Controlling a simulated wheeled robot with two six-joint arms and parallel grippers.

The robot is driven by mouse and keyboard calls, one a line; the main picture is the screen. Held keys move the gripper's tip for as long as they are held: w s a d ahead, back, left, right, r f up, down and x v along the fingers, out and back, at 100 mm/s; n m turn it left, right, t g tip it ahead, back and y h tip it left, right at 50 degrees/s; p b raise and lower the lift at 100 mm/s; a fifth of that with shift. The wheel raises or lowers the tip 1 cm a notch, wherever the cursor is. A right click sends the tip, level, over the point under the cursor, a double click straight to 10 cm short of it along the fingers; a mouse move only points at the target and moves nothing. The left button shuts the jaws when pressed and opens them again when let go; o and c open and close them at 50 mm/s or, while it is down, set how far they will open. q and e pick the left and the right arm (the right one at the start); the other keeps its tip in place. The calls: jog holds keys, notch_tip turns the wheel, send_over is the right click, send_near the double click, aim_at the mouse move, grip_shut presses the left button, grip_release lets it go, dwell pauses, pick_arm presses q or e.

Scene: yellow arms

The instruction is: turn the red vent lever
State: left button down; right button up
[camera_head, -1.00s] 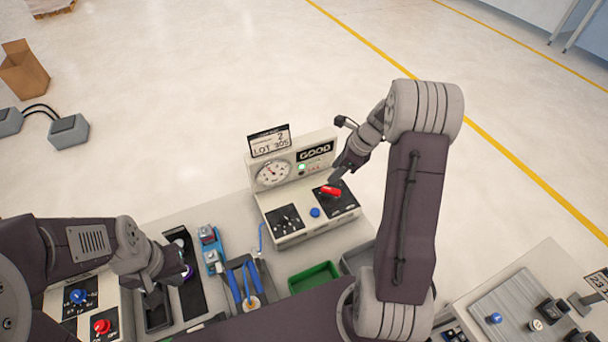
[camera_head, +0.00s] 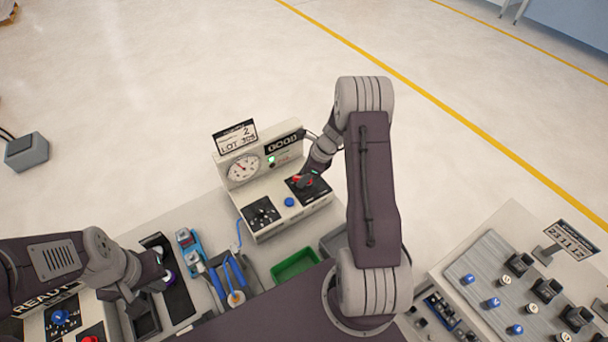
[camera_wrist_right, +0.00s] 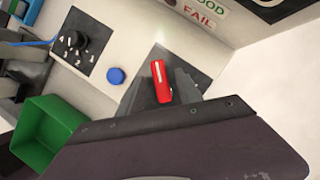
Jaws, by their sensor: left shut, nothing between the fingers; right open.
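The red vent lever (camera_head: 303,180) sits on a black plate on the sloped front of the beige test unit (camera_head: 262,228). In the right wrist view the red lever (camera_wrist_right: 161,82) shows between the two grey fingers of my right gripper (camera_wrist_right: 160,92). The fingers are apart, one on each side of it; I cannot tell whether either touches it. In the head view my right gripper (camera_head: 308,178) comes down over the lever and partly hides it. My left gripper (camera_head: 160,284) is shut and empty, over the left part of the bench by a dark tray.
The unit has a gauge (camera_head: 243,168), a lit green lamp (camera_head: 271,161), a blue button (camera_head: 289,202) and a black knob (camera_head: 262,213). A green bin (camera_head: 296,263) and blue-handled pliers (camera_head: 227,276) lie in front. A button panel (camera_head: 500,290) stands at the right.

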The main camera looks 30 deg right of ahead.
jog(key=shift+c, duration=0.3)
jog(key=shift+w, duration=0.1)
grip_shut()
jog(key=shift+m, duration=0.4)
jog(key=m+h, duration=0.1)
jog(key=m, duration=0.2)
jog(key=shift+w+d+t+b, duration=0.15)
jog(key=shift+t+b, duration=0.2)
jog(key=shift+t, duration=0.05)
jog(key=m, duration=0.1)
jog(key=m+h, duration=0.1)
jog(key=m, duration=0.1)
jog(key=m+b, duration=0.1)
jog(key=shift+w+d+m+t+h, duration=0.1)
jog(key=shift+d+m+t+h, duration=0.2)
jog(key=shift+t+h, duration=0.1)
jog(key=m, duration=0.1)
jog(key=m+h, duration=0.1)
jog(key=m, duration=0.2)
jog(key=shift+d+m+h, duration=0.3)
jog(key=shift+h, duration=0.1)
jog(key=m, duration=0.1)
jog(key=m+h, duration=0.1)
jog(key=m, duration=0.1)
jog(key=m+g+p, duration=0.1)
jog(key=shift+d+m+h, duration=0.3)
jog(key=shift+m, duration=0.1)
jog(key=shift+s+m, duration=0.2)
jog(key=shift+m, duration=0.1)
